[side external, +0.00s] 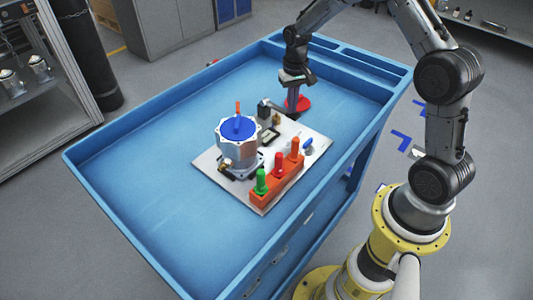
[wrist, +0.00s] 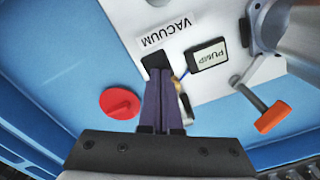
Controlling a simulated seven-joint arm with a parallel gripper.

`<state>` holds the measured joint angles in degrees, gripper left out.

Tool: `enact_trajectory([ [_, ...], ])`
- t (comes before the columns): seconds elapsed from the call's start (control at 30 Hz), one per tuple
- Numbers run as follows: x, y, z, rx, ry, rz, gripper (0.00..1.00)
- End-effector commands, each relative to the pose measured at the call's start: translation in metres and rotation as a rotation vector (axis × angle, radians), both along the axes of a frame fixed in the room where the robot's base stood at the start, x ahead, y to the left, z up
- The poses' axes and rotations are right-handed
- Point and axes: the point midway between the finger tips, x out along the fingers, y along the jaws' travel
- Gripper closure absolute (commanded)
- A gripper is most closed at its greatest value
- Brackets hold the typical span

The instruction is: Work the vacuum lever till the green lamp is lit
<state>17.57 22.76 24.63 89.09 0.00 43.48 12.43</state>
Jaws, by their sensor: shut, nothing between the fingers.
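My gripper (wrist: 162,128) is shut and empty, its dark fingers together and pointing down at the back edge of the light plate. It also shows in the side view (side external: 292,106), just behind the plate. A white label reading VACUUM (wrist: 166,32) lies on the plate beyond the fingertips. A black block (wrist: 155,62) sits by this label, right at the fingertips; it may be part of the vacuum lever, but the fingers hide much there, and I cannot tell whether they touch it. A PUMP plate (wrist: 208,55) lies to the right. I cannot make out a lit green lamp.
A metal housing (side external: 238,150) with a blue cap (side external: 238,128) stands on the plate (side external: 212,165). An orange-ended handle (wrist: 272,115) juts near the fingers. A red disc (wrist: 120,103) lies left of them. An orange rack (side external: 278,184) holds green, red and orange pegs. The blue tray's left is clear.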

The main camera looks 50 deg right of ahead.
Motion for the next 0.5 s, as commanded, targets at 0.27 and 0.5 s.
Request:
enact_trajectory([
  [0.27, 0.000, 0.000, 0.018, 0.000, -0.001, 0.000, 1.00],
  [0.5, 0.000, 0.000, 0.033, 0.000, -0.001, 0.000, 1.00],
])
